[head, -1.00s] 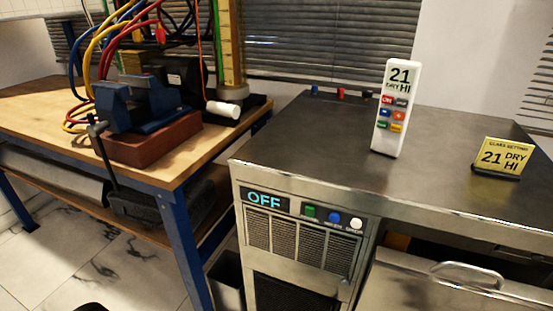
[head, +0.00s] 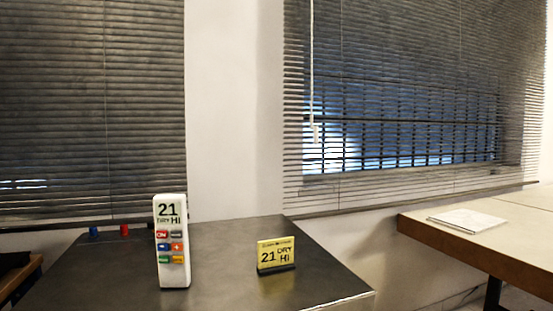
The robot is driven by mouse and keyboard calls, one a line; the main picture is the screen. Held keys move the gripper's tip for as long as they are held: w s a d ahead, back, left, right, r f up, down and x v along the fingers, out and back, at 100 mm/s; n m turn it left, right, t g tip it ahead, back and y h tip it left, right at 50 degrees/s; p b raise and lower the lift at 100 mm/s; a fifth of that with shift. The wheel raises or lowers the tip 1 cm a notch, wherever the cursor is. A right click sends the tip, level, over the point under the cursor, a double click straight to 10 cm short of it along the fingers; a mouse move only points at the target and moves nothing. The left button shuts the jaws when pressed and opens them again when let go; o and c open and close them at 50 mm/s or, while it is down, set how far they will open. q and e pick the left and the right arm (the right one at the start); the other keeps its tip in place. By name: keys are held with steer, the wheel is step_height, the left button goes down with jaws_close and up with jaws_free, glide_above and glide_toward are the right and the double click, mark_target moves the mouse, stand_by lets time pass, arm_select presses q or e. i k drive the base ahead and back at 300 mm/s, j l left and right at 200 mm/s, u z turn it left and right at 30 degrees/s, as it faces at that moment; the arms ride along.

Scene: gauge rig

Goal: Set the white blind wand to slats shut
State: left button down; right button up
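The left blind (head: 90,100) has slats that look nearly closed. Neither of my grippers is in view.
A dark metal counter (head: 215,265) in front bears a white remote (head: 171,240) reading 21 DRY HI and a yellow sign (head: 276,254). A table (head: 470,258) with papers (head: 467,220) stands at the right. Plain wall lies between the blinds.

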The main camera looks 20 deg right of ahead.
mark_target(316, 129)
steer(key=u, duration=0.4)
steer(key=l+u, duration=0.4)
steer(key=l, duration=0.25)
steer(key=l+u, duration=0.45)
steer(key=l, duration=0.25)
